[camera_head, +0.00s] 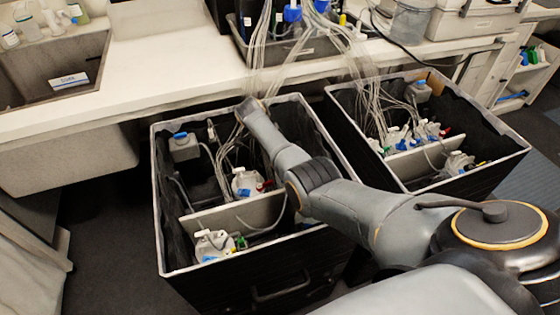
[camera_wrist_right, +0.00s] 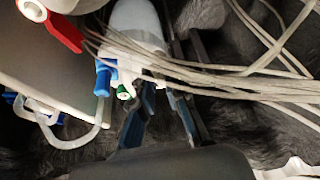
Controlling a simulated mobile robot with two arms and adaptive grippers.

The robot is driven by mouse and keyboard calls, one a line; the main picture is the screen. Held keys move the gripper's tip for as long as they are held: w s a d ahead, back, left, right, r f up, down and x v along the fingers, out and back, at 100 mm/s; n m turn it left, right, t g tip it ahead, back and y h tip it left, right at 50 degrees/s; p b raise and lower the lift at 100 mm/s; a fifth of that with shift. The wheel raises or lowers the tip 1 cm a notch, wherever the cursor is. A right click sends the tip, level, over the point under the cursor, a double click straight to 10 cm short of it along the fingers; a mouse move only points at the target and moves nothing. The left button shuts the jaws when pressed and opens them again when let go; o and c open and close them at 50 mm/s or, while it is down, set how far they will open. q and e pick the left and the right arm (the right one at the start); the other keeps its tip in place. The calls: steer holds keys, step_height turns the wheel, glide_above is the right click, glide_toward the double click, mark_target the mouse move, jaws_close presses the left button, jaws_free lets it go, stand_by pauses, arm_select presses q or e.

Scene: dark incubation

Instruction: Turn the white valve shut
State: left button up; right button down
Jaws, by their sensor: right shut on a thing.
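In the right wrist view, my right gripper (camera_wrist_right: 160,92) is shut, its fingertips around a small white part, which looks like the white valve (camera_wrist_right: 158,79). Thin pale tubes cross in front of it, so the valve's angle is hard to tell. A blue valve (camera_wrist_right: 102,78) and a green valve (camera_wrist_right: 124,92) sit just left of the fingers. A red valve handle (camera_wrist_right: 60,28) is at the upper left. In the head view, my right arm reaches into the left black crate (camera_head: 160,200); its gripper is hidden there. My left gripper is out of view.
A second black crate (camera_head: 470,190) stands to the right. Bundles of tubes (camera_head: 350,65) hang from the counter (camera_head: 170,60) into both crates.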

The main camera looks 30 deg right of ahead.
steer(key=shift+m+b, duration=0.45)
steer(key=shift+m, duration=0.15)
steer(key=shift+d, duration=0.1)
steer(key=c, duration=1.4)
jaws_free()
steer(key=shift+o, duration=0.2)
steer(key=v, duration=0.8)
steer(key=shift+w, duration=0.2)
